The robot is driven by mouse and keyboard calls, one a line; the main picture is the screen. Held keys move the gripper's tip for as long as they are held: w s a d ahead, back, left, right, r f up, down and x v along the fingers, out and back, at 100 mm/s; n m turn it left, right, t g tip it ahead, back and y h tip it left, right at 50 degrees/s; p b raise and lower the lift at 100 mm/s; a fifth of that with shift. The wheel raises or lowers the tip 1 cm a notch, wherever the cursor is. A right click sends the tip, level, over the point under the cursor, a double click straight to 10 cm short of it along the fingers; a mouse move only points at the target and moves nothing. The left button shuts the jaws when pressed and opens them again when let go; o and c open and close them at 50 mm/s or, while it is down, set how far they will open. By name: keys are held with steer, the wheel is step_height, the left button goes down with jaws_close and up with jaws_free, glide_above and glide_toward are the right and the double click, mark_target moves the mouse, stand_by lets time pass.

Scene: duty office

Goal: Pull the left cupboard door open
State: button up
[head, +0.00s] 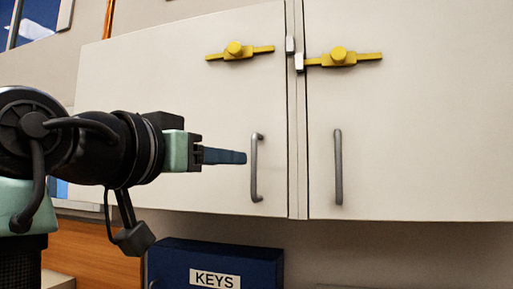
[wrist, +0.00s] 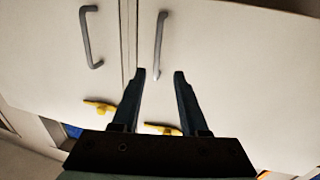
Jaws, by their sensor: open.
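The left cupboard door (head: 180,110) is pale and looks shut, with a grey vertical bar handle (head: 255,168) near its right edge. A yellow latch (head: 238,51) sits high on this door, its bar end short of the metal piece at the seam. My gripper (head: 244,157) points right in the head view, its tips just left of the handle. In the wrist view, which looks upside down, the gripper (wrist: 159,74) is open and empty. The left door's handle (wrist: 160,45) appears beyond the fingertips, lined up with the gap between them. Contact is not visible.
The right door (head: 430,120) also looks shut, with its own handle (head: 338,167) and yellow latch (head: 342,58). A dark blue box labelled KEYS (head: 215,264) is below the cupboard. The space in front of the doors' right side looks clear.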

mark_target(253, 159)
steer(key=p+x, duration=0.4)
steer(key=x, duration=0.4)
steer(key=shift+s+d+r, duration=0.1)
steer(key=shift+d, duration=0.15)
steer(key=shift+w+d+p, duration=0.15)
steer(key=shift+w+p, duration=0.2)
steer(key=shift+w, duration=0.1)
steer(key=shift+d, duration=0.1)
jaws_close()
stand_by(0.5)
